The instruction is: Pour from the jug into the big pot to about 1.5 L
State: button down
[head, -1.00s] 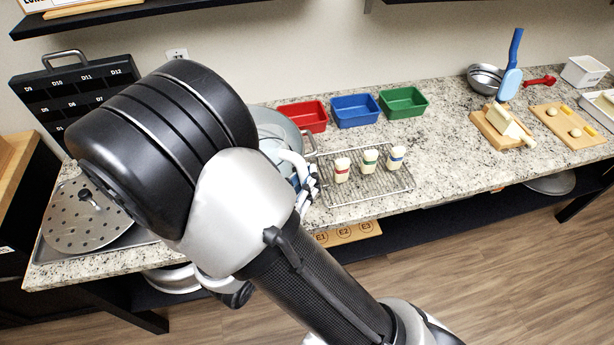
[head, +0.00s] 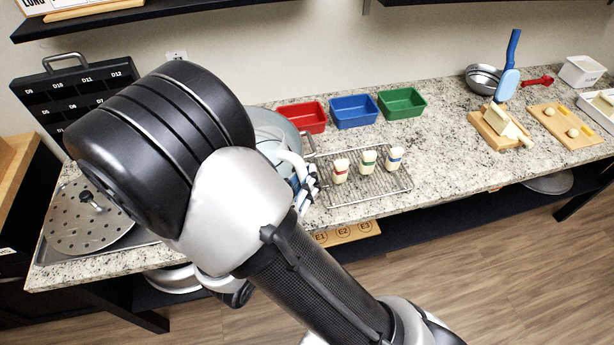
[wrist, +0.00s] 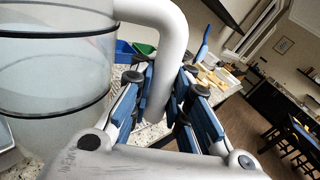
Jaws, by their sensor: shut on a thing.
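My gripper (head: 306,184) is shut on the white handle of the jug. In the wrist view its blue-padded fingers (wrist: 160,85) stand on both sides of the handle. The jug (wrist: 55,80) is large, pale and see-through with dark rings, filling the left of that view. In the head view the pale round shape behind my arm (head: 272,128) is mostly hidden, and I cannot tell jug from pot there. A metal loop handle (head: 309,142) shows beside it. The big pot is not clearly seen. The liquid level and any pouring cannot be made out.
A wire rack (head: 372,188) with three banded cups stands right of my gripper. Red (head: 304,116), blue (head: 354,111) and green (head: 402,102) bins sit behind. A perforated disc (head: 85,225) lies at left. The counter between rack and cutting board (head: 492,130) is clear.

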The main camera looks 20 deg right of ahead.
aim_at(299, 168)
jog(key=shift+r+n+p, duration=1.1)
jog(key=shift+r+p, duration=0.2)
jog(key=shift+p, duration=0.55)
dwell(1.6)
jog(key=shift+r+n+p, duration=0.6)
jog(key=shift+n+p, duration=0.2)
jog(key=shift+p, duration=0.15)
dwell(0.8)
jog(key=shift+w+a+r+n+p, duration=0.35)
jog(key=shift+r+n+p, duration=0.2)
jog(key=shift+n+p, duration=0.45)
dwell(1.8)
